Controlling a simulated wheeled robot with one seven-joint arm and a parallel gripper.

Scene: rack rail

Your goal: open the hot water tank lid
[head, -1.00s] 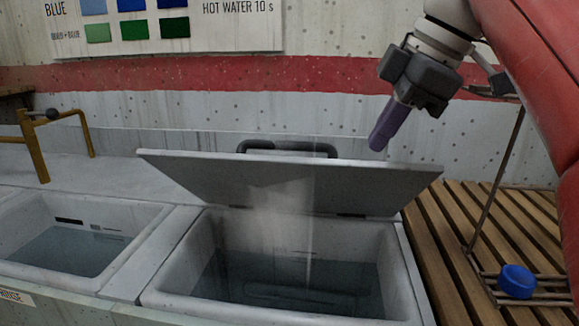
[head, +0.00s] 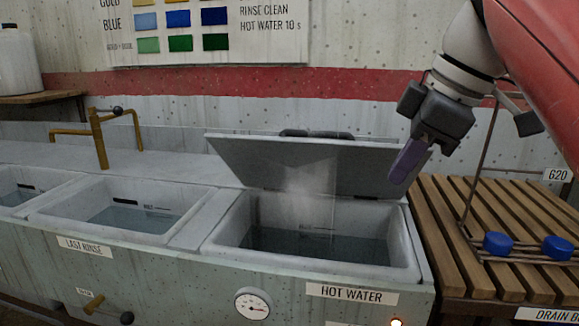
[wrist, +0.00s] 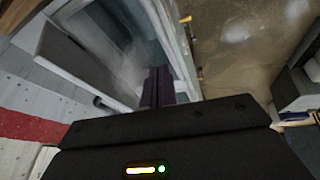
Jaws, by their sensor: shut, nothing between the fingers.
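The grey hot water tank lid (head: 300,163) stands raised on its hinge at the back of the hot water tank (head: 213,247), tilted up and back. A dark handle (head: 316,134) shows at the lid's top edge. The tank is open, with water inside and steam rising. My gripper (head: 405,165), with purple fingers, is in front of the lid's right end in the head view. The fingers are together and hold nothing. I cannot tell whether they touch the lid. In the wrist view the closed fingers (wrist: 157,88) point toward the tank, and the lid (wrist: 85,50) is to their left.
A last rinse tank (head: 65,215) with a yellow tap (head: 98,140) is to the left. A slatted wooden drain bench (head: 445,230) is at right, with a wire rack holding blue round pieces (head: 497,243). A gauge (head: 252,306) is on the front panel.

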